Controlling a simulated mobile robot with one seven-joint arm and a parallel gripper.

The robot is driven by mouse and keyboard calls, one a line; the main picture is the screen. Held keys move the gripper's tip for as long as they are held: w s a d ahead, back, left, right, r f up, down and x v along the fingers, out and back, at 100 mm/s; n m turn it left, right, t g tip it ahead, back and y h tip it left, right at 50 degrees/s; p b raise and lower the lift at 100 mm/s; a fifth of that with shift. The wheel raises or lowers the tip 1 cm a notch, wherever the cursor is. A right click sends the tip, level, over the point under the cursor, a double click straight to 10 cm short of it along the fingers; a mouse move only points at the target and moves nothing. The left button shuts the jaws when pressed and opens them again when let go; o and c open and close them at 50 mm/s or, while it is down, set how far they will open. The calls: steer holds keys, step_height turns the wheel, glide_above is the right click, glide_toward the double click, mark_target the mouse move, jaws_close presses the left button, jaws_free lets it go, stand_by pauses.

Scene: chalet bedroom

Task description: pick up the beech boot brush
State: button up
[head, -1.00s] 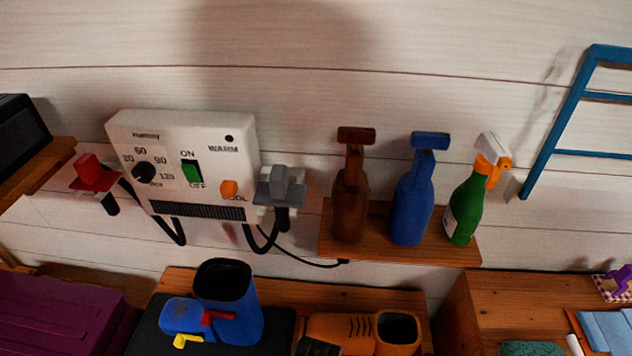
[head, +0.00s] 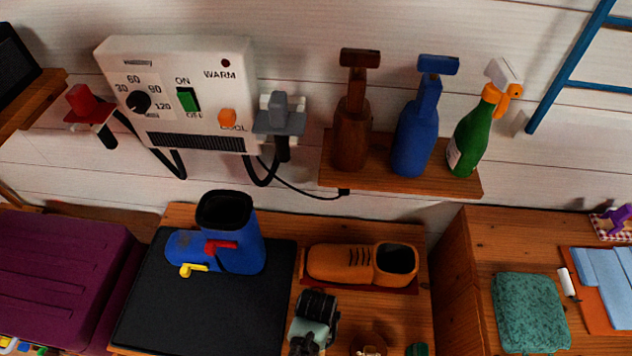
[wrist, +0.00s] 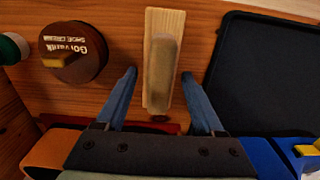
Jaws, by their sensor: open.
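The beech boot brush (wrist: 165,22), a pale wooden block with a rounded beige part along its middle, lies on the wooden bench top in the wrist view. My gripper (wrist: 158,77) is open in the wrist view, with one blue-grey finger on each side of the brush's near half. The fingers look apart from the brush; their height above the bench is hard to tell. In the head view my wrist (head: 315,320) shows at the bottom centre, and the brush is not visible there.
A shoe cream tin (wrist: 73,50) and a green-topped item (wrist: 12,48) stand left of the brush in the wrist view. A black tray (wrist: 265,70) lies to its right. An orange shoe (head: 340,262) and blue boot (head: 240,245) stand behind my wrist in the head view.

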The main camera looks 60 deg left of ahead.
steer(key=shift+f, duration=0.1)
jaws_close()
stand_by(0.3)
step_height(320, 180, up, 10)
steer(key=shift+r+p, duration=0.1)
steer(key=shift+p, duration=0.45)
